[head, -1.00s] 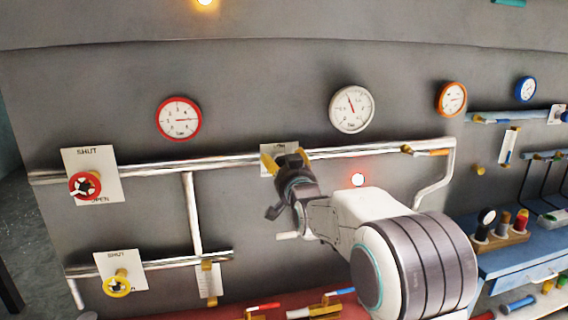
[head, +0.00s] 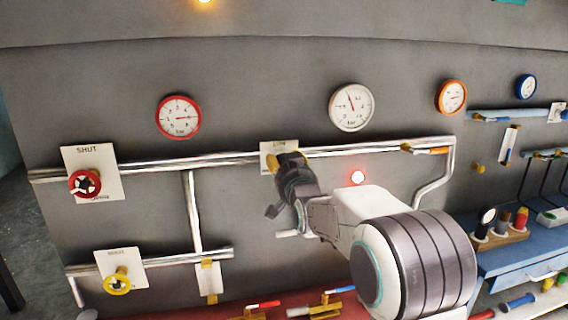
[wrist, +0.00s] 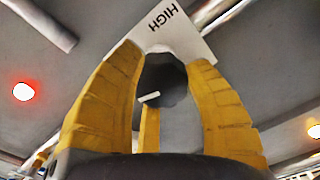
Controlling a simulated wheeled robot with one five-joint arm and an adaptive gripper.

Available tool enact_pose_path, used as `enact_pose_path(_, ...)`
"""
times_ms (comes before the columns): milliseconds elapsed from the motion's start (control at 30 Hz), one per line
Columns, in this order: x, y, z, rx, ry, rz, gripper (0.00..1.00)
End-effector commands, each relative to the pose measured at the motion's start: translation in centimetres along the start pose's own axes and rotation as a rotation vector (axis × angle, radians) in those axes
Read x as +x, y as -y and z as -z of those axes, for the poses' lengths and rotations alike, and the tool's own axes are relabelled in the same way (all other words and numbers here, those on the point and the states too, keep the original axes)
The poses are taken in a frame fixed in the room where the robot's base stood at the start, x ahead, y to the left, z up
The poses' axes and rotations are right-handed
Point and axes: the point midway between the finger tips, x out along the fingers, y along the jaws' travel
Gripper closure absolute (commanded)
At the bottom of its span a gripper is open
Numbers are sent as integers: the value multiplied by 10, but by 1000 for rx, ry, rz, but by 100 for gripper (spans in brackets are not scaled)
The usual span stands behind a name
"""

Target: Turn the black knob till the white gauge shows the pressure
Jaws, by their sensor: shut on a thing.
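The black knob (wrist: 164,84) sits in front of a white plate (wrist: 185,38) marked HIGH in the wrist view. My gripper (wrist: 165,90) has its yellow fingers closed around the knob's sides. A white mark on the knob points to the lower left in that view. In the head view my gripper (head: 285,162) is at the plate on the upper pipe and hides the knob. The white gauge (head: 351,107) is above and to the right of it. Its needle points up and slightly left; the exact reading is too small to tell.
A red gauge (head: 179,117), an orange gauge (head: 451,97) and a blue gauge (head: 526,87) hang on the same wall. A red wheel (head: 85,184) and a yellow wheel (head: 117,284) are at the left. A red lamp (head: 357,177) glows beside my arm.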

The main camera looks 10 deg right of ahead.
Motion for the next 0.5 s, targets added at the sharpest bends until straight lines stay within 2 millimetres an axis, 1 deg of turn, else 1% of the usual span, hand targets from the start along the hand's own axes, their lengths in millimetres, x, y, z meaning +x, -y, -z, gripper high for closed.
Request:
enact_pose_path(33, 0, 2, 5, -1, -12, 6, 87)
enact_pose_path(300, 0, 2, 4, -55, -18, 8, 87)
enact_pose_path(500, 0, 4, 8, -76, -18, 8, 87)
